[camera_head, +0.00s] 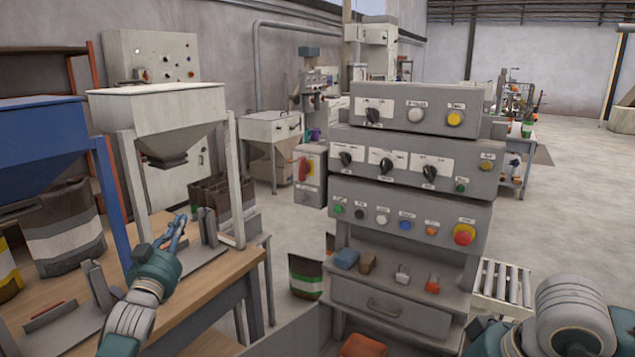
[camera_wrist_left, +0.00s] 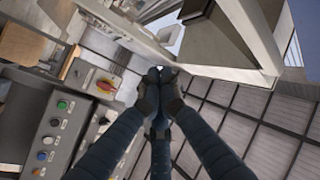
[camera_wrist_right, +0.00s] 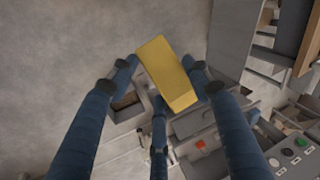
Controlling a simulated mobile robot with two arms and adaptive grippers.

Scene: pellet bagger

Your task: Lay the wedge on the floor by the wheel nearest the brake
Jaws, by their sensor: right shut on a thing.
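A yellow block (camera_wrist_right: 168,73), which I take for the wedge, is held in my right gripper (camera_wrist_right: 160,78) in the right wrist view. The fingers press on its two sides. In the head view only part of my right arm shows at the lower right; its gripper and the block are out of frame. My left gripper (camera_head: 178,232) is over the wooden bench in the head view. In the left wrist view its fingertips (camera_wrist_left: 160,76) meet with nothing seen between them. I cannot make out a wheel or a brake in any view.
A grey control console (camera_head: 410,222) with knobs and buttons stands ahead, with small blocks on its shelf. A roller conveyor (camera_head: 503,284) is to its right. The wooden bench (camera_head: 205,290) with hoppers and bags is at left. Open floor (camera_head: 575,220) lies at right.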

